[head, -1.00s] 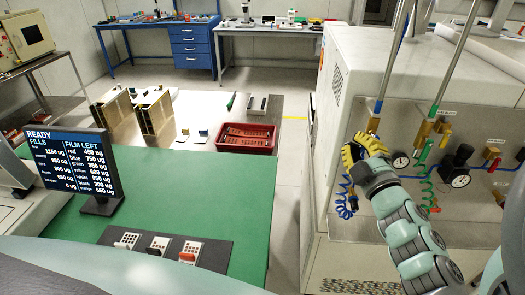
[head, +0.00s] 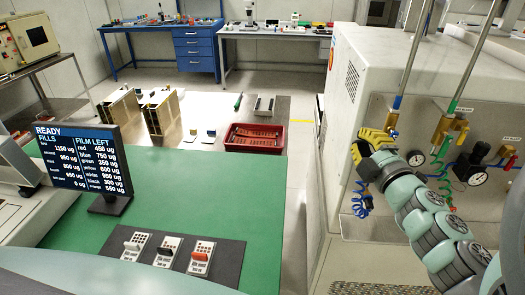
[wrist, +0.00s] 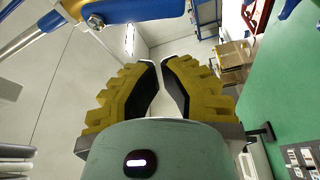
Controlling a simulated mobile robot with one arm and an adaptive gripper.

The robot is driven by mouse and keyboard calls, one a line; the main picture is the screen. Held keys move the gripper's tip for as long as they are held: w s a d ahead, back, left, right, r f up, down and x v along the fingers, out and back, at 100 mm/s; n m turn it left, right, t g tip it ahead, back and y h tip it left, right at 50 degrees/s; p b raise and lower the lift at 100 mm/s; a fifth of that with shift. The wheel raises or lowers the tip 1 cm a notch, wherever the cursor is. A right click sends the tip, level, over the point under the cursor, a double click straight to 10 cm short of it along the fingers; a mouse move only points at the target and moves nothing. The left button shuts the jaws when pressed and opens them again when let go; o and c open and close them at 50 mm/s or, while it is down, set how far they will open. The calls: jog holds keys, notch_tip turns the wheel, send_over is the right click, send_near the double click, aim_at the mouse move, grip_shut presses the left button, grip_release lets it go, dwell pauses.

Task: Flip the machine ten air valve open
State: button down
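On the front panel of the white machine (head: 370,90), a brass valve fitting (head: 392,122) joins a blue-banded pipe. A second brass valve (head: 450,130) stands to its right with a green handle and green coiled hose. Which one is the machine ten air valve cannot be read. My gripper (head: 372,140), with yellow fingers, is just left of and below the first fitting and partly covers that area. In the wrist view my gripper (wrist: 160,64) has a narrow gap between its fingertips with nothing in it.
A blue coiled hose (head: 360,200) hangs below my gripper. A green table (head: 200,200) with a display screen (head: 80,165) and a red crate (head: 255,138) are left. Floor shows between table and machine.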

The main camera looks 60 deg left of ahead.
jog(key=b+v, duration=0.1)
jog(key=v, duration=0.8)
jog(key=shift+s+d+f, duration=0.15)
jog(key=shift+s+d, duration=0.15)
jog(key=shift+s, duration=0.05)
dwell(0.3)
